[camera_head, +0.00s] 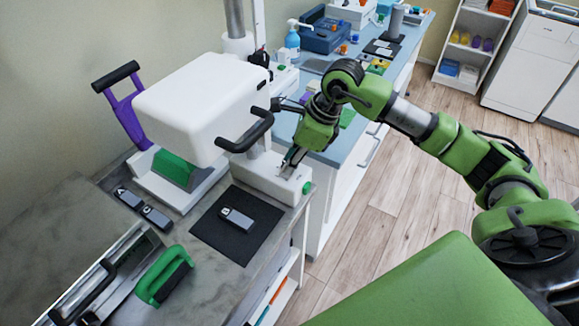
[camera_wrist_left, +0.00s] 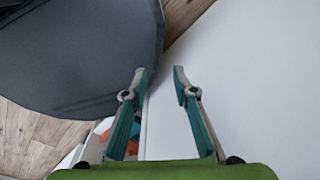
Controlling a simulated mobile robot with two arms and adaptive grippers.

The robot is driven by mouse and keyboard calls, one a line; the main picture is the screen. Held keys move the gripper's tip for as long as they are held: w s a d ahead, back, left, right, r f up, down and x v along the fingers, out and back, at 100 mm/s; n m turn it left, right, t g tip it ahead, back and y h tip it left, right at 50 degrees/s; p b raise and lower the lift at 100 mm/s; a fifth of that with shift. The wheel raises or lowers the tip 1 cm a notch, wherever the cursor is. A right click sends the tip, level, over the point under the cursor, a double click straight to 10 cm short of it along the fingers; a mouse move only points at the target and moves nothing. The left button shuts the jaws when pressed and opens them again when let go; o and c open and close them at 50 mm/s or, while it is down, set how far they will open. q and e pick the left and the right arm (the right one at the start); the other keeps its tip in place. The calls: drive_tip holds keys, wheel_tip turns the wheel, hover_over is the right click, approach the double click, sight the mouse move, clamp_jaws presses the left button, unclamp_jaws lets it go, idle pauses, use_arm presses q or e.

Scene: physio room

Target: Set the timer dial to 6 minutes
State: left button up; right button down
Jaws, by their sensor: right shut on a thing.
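A white machine (camera_head: 205,100) with a black handle stands on the grey counter. Its low white base (camera_head: 262,176) reaches right and has a green round button on its end (camera_head: 307,187). My right gripper (camera_head: 291,166) comes down on top of this base, with its fingers shut on the timer dial. The dial is mostly hidden between the fingers, and its setting cannot be read. My left gripper shows only in the left wrist view (camera_wrist_left: 160,72). It is open and empty, beside a dark grey rounded surface and a plain white one.
A black mat (camera_head: 215,232) with a small grey device (camera_head: 237,219) lies in front of the base. Two similar devices lie at left, near a green-handled tool (camera_head: 163,275) and a metal tray (camera_head: 110,262). A blue-topped bench (camera_head: 340,150) stands behind; a green padded surface (camera_head: 430,290) is at front right.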

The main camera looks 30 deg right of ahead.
drive_tip(key=m+h+b, duration=0.1)
drive_tip(key=m, duration=0.1)
drive_tip(key=m+t+b, duration=0.1)
drive_tip(key=m+b, duration=0.1)
drive_tip(key=m, duration=0.1)
drive_tip(key=shift+a+f+h, duration=0.1)
drive_tip(key=shift+a+h, duration=0.05)
drive_tip(key=shift+h, duration=0.25)
drive_tip(key=shift+m+t+h+b, duration=0.45)
drive_tip(key=shift+m+b, duration=0.6)
drive_tip(key=shift+m, duration=0.65)
drive_tip(key=c, duration=1.8)
unclamp_jaws()
drive_tip(key=shift+s, duration=0.1)
